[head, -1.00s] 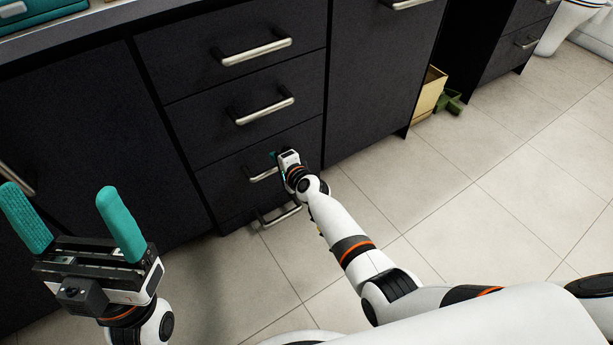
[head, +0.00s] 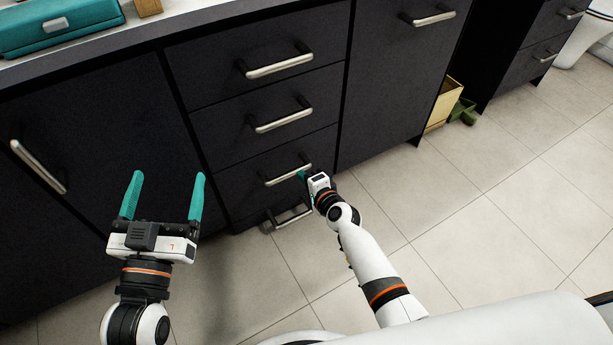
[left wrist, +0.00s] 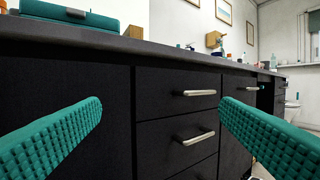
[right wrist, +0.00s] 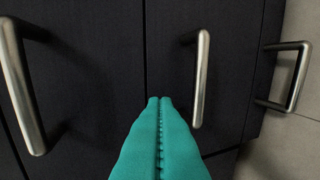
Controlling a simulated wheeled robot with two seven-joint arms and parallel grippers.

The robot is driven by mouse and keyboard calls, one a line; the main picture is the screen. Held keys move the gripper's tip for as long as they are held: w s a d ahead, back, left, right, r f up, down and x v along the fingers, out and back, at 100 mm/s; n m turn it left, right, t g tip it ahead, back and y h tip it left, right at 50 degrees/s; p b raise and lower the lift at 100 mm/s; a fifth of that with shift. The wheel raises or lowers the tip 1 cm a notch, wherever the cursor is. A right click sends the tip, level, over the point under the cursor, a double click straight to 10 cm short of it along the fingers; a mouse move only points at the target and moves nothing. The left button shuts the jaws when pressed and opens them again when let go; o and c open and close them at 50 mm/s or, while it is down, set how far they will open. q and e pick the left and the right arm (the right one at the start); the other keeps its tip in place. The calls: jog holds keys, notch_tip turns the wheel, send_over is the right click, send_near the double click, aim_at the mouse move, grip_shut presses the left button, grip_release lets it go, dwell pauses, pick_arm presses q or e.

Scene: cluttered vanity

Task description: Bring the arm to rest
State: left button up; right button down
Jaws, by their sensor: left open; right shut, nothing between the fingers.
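My left gripper (head: 162,195) is open and empty, its teal fingers pointing up in front of the dark cabinet door at the left of the head view. Its two fingers also frame the cabinet front in the left wrist view (left wrist: 160,115). My right gripper (head: 303,176) is low by the drawer stack, close to a lower drawer handle (head: 288,175). In the right wrist view its teal fingers (right wrist: 160,100) are pressed together with nothing between them. A handle (right wrist: 200,80) stands just right of the fingertips there, apart from them in the picture.
The dark drawer stack (head: 225,88) has several bar handles that stick out. A teal case (head: 60,25) lies on the countertop (head: 150,35). A yellowish bin (head: 444,105) and a green object (head: 463,111) stand on the floor. The tiled floor (head: 480,210) at right is clear.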

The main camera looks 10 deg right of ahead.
pick_arm(q)
jog(key=shift+w+a+f+g, duration=0.1)
jog(key=shift+a+f+g, duration=0.05)
jog(key=shift+f+g, duration=0.7)
pick_arm(e)
jog(key=shift+s+d+r, duration=0.15)
jog(key=shift+s+r, duration=0.05)
jog(key=shift+s, duration=0.35)
